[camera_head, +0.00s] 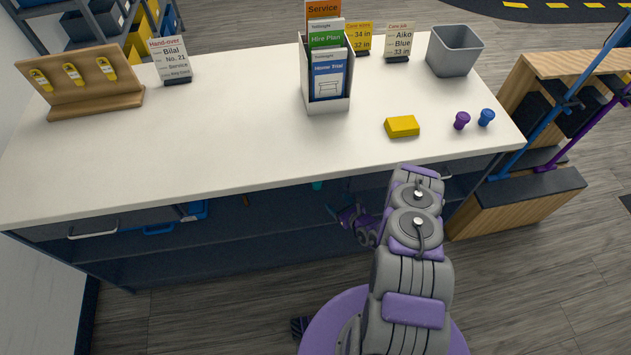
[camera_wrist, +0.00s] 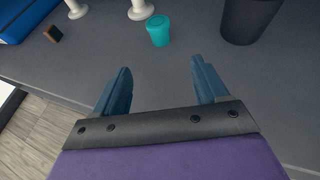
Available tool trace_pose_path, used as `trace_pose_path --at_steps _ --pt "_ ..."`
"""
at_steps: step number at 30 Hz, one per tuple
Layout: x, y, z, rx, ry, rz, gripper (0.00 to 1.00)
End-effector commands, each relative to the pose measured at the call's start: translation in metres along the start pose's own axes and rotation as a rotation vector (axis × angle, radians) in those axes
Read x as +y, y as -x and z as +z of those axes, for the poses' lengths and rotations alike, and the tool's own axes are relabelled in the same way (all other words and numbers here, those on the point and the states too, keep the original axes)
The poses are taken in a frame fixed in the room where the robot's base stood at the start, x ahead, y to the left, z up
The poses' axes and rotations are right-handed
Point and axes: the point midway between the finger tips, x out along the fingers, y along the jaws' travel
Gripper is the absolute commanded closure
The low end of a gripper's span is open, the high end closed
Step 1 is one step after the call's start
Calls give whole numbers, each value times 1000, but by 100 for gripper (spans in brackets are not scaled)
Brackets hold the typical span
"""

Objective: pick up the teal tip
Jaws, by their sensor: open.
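The teal tip (camera_wrist: 158,30) is a small teal cup-like piece on a dark grey shelf, seen in the wrist view ahead of my fingers. In the head view a small bit of teal (camera_head: 317,185) shows just under the counter's front edge; the rest is hidden. My gripper (camera_wrist: 161,85) is open and empty, with its two blue fingers apart and pointing toward the shelf. The tip lies beyond the fingertips, roughly between them and slightly left of the right finger. In the head view my gripper (camera_head: 340,212) is by the counter's front, low and partly hidden by my arm.
Two white pegs (camera_wrist: 140,10) stand behind the tip, and a dark cup (camera_wrist: 250,18) stands to its right. A blue case (camera_wrist: 22,18) and a small brown block (camera_wrist: 53,33) are at the left. The white counter (camera_head: 220,140) overhangs the shelf.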

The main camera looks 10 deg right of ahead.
Motion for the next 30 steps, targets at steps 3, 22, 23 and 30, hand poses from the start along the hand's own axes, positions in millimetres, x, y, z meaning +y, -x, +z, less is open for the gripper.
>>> trace_pose_path --at_steps 3,22,23,30 --pt "-2 -23 -1 -7 3 0 27" --pt "-1 -94 1 -4 2 -2 27" --pt "-1 -96 1 -5 2 -2 27" --pt "4 -124 -2 -4 0 -1 27"
